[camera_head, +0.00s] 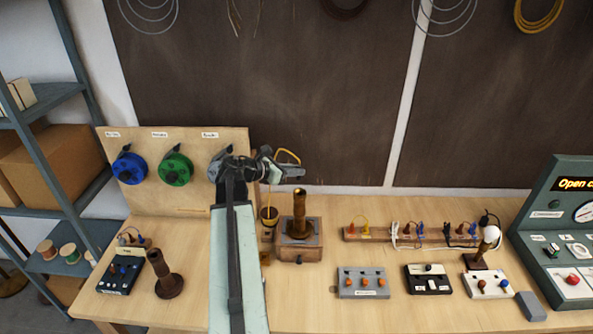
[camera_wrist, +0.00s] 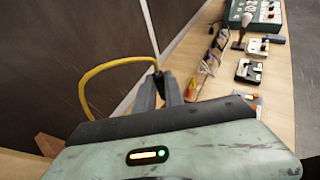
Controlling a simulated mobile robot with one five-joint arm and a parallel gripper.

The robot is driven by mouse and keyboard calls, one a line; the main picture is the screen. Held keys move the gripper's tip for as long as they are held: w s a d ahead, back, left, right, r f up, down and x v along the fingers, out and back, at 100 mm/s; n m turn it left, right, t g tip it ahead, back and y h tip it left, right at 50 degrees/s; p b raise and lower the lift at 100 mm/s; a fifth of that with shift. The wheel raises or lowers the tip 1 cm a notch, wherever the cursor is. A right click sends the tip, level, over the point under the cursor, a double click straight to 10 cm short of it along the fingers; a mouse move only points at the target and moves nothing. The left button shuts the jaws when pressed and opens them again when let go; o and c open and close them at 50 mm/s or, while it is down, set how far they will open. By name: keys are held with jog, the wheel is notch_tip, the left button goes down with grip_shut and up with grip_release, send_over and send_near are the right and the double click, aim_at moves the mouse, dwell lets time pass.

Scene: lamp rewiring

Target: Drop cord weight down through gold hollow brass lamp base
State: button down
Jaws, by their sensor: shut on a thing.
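A brass-brown hollow lamp base (camera_head: 299,214) stands upright on a small wooden block (camera_head: 312,246) near the middle of the table. My gripper (camera_head: 298,173) is above it, in line with its top in the head view; the exact height gap is hard to judge. My gripper, also in the wrist view (camera_wrist: 161,88), is shut on the end of a yellow cord (camera_wrist: 97,74), which loops out to the left. A small dark piece shows at the fingertips; I cannot tell whether it is the cord weight. The cord also shows in the head view (camera_head: 290,153).
A second, darker lamp base (camera_head: 166,278) stands at the left. A dark cup (camera_head: 269,216) is beside the block. Spools hang on a wooden panel (camera_head: 190,198). A connector strip (camera_head: 385,236) and several switch boxes stand to the right.

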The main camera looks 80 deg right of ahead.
aim_at(296, 194)
notch_tip(296, 194, down, 2)
jog(key=shift+s+f+b, duration=0.15)
jog(key=shift+b, duration=0.95)
notch_tip(296, 194, down, 6)
jog(key=b, duration=0.5)
jog(key=shift+r, duration=0.25)
jog(key=c, duration=1.4)
grip_release()
jog(key=shift+o, duration=0.2)
